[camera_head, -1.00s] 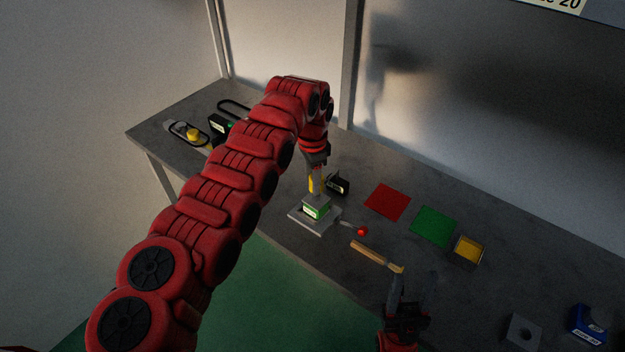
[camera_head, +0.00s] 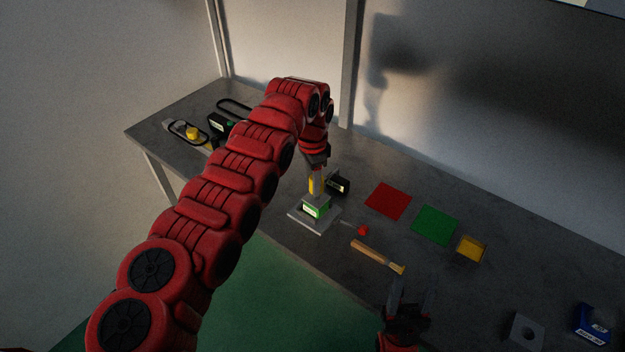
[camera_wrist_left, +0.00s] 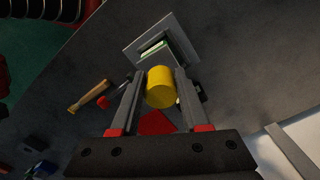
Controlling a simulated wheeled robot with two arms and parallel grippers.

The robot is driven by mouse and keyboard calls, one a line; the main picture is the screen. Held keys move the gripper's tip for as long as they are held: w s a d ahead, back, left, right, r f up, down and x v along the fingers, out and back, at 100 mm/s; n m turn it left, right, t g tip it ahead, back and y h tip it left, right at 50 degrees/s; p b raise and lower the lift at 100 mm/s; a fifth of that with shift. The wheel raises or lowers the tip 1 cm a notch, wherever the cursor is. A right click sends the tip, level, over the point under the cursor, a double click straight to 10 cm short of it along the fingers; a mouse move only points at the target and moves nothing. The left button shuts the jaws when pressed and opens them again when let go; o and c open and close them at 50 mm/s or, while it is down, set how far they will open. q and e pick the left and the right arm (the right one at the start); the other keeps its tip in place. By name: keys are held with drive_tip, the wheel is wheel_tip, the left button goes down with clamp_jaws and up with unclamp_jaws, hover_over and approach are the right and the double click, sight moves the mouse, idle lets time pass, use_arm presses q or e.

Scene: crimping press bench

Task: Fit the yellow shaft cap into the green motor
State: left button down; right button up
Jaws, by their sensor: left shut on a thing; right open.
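The yellow shaft cap (camera_wrist_left: 160,88) is a short cylinder clamped between the fingers of my left gripper (camera_wrist_left: 160,92). In the head view my left gripper (camera_head: 316,172) points down and holds the yellow cap (camera_head: 316,184) just above the green motor (camera_head: 317,207). The motor sits on a grey square plate (camera_head: 300,217) with a red-knobbed lever. The gap between cap and motor is too small to judge in the head view. In the wrist view the green motor (camera_wrist_left: 156,46) shows beyond the cap. My right gripper (camera_head: 411,296) is open and empty near the front edge.
A wooden-handled tool (camera_head: 376,256) lies right of the plate. A red mat (camera_head: 388,201), a green mat (camera_head: 434,225) and a yellow tray (camera_head: 471,249) lie further right. A black block (camera_head: 338,183) stands behind the motor. A blue object (camera_head: 592,323) is at far right.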

use_arm(q)
drive_tip(key=shift+f+b, duration=0.9)
drive_tip(key=shift+f, duration=0.65)
drive_tip(key=shift+c, duration=1.6)
unclamp_jaws()
wheel_tip(320, 180, up, 5)
drive_tip(key=shift+w+r+b, duration=0.1)
drive_tip(key=shift+r+b, duration=0.05)
drive_tip(key=shift+b, duration=0.9)
wheel_tip(320, 180, up, 4)
drive_tip(key=shift+d+r, duration=0.15)
drive_tip(key=shift+r, duration=0.1)
wheel_tip(320, 180, up, 8)
drive_tip(key=p, duration=0.6)
drive_tip(key=shift+a+f, duration=0.15)
drive_tip(key=shift+a, duration=0.05)
